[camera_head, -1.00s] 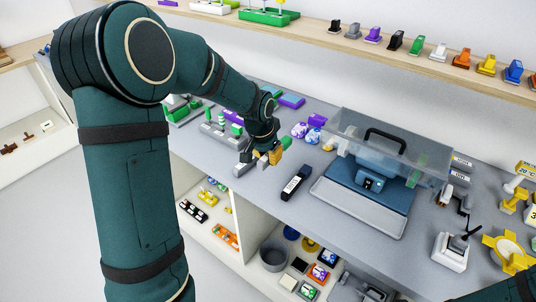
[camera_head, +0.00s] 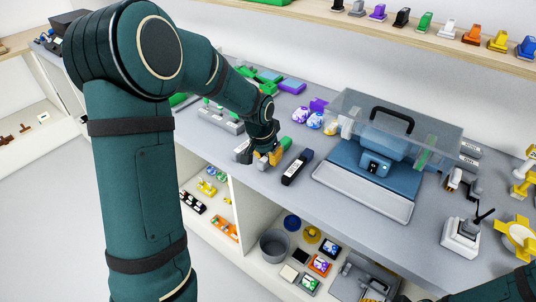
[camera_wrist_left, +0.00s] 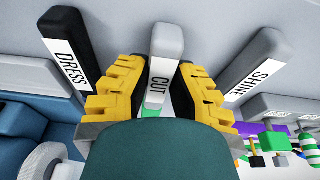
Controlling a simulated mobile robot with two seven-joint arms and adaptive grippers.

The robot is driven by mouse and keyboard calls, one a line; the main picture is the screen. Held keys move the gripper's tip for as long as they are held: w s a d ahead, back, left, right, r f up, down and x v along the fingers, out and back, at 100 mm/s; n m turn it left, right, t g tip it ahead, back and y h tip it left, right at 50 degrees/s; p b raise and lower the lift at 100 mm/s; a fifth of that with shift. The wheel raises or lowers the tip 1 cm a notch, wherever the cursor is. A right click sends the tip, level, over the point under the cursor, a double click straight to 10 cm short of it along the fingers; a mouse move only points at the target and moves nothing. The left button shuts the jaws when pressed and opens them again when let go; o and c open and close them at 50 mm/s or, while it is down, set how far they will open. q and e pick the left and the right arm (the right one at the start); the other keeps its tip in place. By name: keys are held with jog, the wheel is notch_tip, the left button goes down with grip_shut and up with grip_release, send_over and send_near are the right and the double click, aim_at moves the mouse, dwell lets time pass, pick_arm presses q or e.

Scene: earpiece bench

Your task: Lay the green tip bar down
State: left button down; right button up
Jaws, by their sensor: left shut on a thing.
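The green tip bar (camera_wrist_left: 166,45) is pale grey with a white label reading CUT. In the left wrist view it runs between the yellow fingers, and some green shows at its lower end. My left gripper (camera_head: 269,158) is shut on it, low over the bench. In the head view the grey end (camera_head: 261,164) points to the near edge and the green end (camera_head: 286,143) shows beyond the fingers. I cannot tell whether the bar touches the bench.
A black DRESS bar (camera_head: 297,167) lies right of the gripper, and a grey SHINE bar (camera_wrist_left: 257,65) lies on the other side. A blue machine with a clear lid (camera_head: 362,200) stands farther right. The bench's front edge is close. Grey blocks (camera_head: 221,117) stand behind left.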

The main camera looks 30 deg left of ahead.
pick_arm(q)
jog(key=shift+f+b, duration=0.3)
jog(key=shift+f, duration=0.05)
dwell(0.6)
jog(key=c, duration=0.9)
grip_release()
jog(key=shift+r, duration=0.1)
jog(key=v, duration=1.2)
jog(key=shift+s, duration=0.1)
